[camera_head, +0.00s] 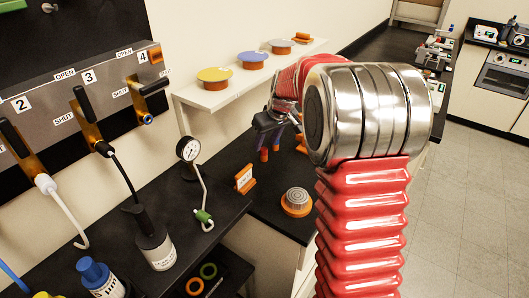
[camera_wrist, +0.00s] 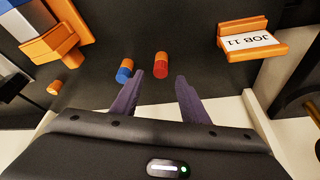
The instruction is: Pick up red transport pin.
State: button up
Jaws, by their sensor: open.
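The red transport pin (camera_wrist: 161,66) has a red end and an orange end. In the wrist view it shows at the upper middle, just ahead of and between my fingertips. My gripper (camera_wrist: 160,77) is open, with two purple fingers on either side of the line to the pin; nothing is held. The gripper (camera_head: 269,150) also shows in the head view above the dark bench, partly hidden by my arm.
A blue and orange pin (camera_wrist: 125,70) stands close left of the red one, near my left finger. An orange "JOB 11" holder (camera_wrist: 253,40) is at upper right. An orange block (camera_wrist: 54,44) is at upper left. A shelf (camera_head: 215,97) with discs runs along the wall.

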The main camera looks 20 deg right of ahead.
aim_at(264, 148)
jog(key=shift+x, duration=1.55)
jog(key=shift+s, duration=0.1)
jog(key=shift+c, duration=0.2)
grip_shut()
